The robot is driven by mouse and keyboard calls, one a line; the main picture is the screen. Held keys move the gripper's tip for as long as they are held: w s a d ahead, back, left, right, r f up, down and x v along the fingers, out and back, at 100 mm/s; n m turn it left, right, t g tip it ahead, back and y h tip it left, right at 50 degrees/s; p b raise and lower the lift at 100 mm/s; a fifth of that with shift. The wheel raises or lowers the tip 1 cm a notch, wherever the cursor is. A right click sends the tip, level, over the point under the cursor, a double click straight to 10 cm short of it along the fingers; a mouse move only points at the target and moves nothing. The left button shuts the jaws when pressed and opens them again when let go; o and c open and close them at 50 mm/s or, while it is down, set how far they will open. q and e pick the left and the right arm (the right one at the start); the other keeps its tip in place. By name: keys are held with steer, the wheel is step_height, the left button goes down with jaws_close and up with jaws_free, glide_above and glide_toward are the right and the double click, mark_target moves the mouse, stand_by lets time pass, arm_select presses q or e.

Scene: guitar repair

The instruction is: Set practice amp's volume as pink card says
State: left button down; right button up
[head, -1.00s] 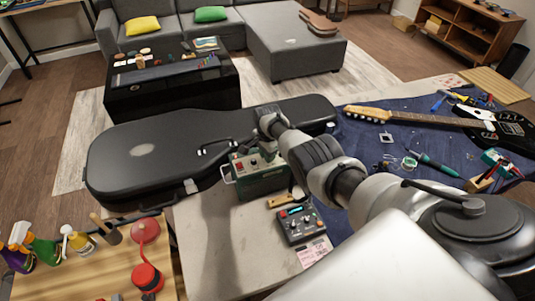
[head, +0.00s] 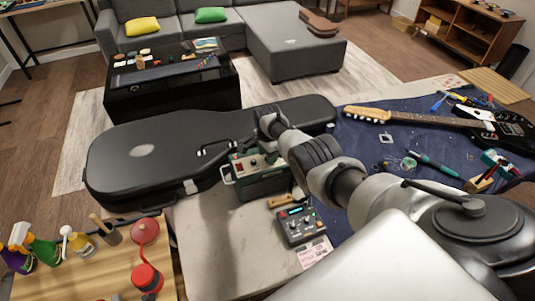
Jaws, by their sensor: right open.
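The practice amp appears to be the small green box (head: 262,187) with a light top panel, a red part and small knobs, standing at the back left of the workbench. My right gripper (head: 268,122) is over the far side of this box, with my wrist covering part of its right side. The gripper is open, but its fingertips are hard to make out, and I cannot tell whether they touch a knob. The pink card (head: 313,252) lies flat near the bench's front; its writing is too small to read. My left gripper is out of view.
A grey pedal unit (head: 299,227) with a lit display lies between the amp and the card. A black guitar case (head: 150,150) is behind the amp. A dark guitar (head: 512,135) and tools lie on a blue mat (head: 440,140) at right.

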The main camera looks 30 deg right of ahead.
step_height(320, 180, up, 6)
steer(key=p, duration=0.3)
steer(key=shift+r, duration=2.4)
steer(key=shift+f, duration=0.1)
